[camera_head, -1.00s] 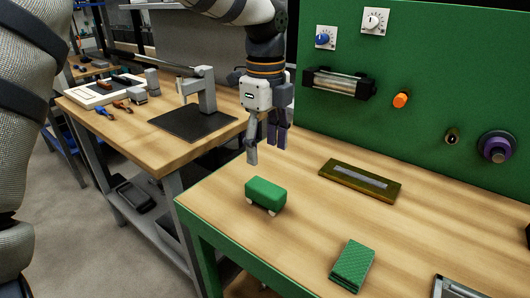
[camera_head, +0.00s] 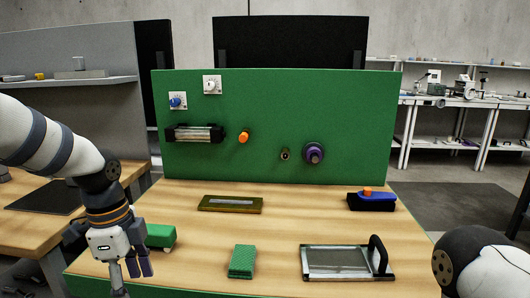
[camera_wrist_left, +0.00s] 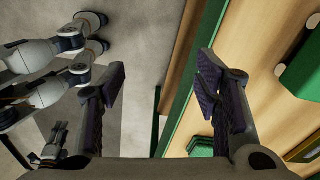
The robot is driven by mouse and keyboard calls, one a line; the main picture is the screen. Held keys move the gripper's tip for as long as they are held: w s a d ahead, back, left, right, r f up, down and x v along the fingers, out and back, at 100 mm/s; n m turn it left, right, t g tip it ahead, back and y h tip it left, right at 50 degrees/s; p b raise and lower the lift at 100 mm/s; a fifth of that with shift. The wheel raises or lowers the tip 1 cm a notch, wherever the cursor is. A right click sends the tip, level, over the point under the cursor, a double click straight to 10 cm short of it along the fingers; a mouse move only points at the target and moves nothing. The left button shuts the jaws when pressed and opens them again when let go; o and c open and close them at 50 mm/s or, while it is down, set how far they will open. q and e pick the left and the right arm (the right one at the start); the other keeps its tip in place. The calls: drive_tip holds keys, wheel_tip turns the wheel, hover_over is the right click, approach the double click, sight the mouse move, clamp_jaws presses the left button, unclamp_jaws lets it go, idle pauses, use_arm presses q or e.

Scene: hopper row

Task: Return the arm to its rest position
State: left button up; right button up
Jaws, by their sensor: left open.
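My left gripper (camera_head: 132,276) is at the lower left of the head view, pointing down, with its fingers apart. It is in front of and partly over a green block with pale feet (camera_head: 160,236). In the left wrist view, the open fingers (camera_wrist_left: 160,82) have nothing between them. The green block (camera_wrist_left: 301,68) lies to the right, clear of the fingers. My right arm (camera_head: 490,270) shows only as a link at the lower right of the head view. Its gripper cannot be made out clearly.
The wooden bench (camera_head: 207,254) carries an olive tray (camera_head: 230,210), a green pad (camera_head: 241,261), a framed plate with a black handle (camera_head: 337,262) and a blue item with an orange knob (camera_head: 371,199). A green panel (camera_head: 350,120) with dials stands behind. Another bench (camera_head: 22,228) is at left.

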use_arm(q)
drive_tip(key=s+d+f+n+g, duration=0.1)
drive_tip(key=s+d+f+n, duration=0.15)
drive_tip(key=s+f, duration=0.45)
drive_tip(key=s+d+f+n, duration=0.2)
drive_tip(key=s+f+n, duration=0.15)
drive_tip(key=f, duration=0.75)
drive_tip(key=s+a+f+n, duration=0.1)
drive_tip(key=s+f+n, duration=0.1)
drive_tip(key=s, duration=0.6)
drive_tip(key=s+f+n, duration=0.2)
drive_tip(key=s+n, duration=0.3)
drive_tip(key=s, duration=0.3)
drive_tip(key=s+a+f+n+g, duration=0.1)
drive_tip(key=s+n, duration=0.3)
drive_tip(key=s, duration=0.4)
drive_tip(key=shift+a+f+y, duration=0.3)
drive_tip(key=shift+f+y, duration=0.1)
drive_tip(key=shift+f, duration=0.4)
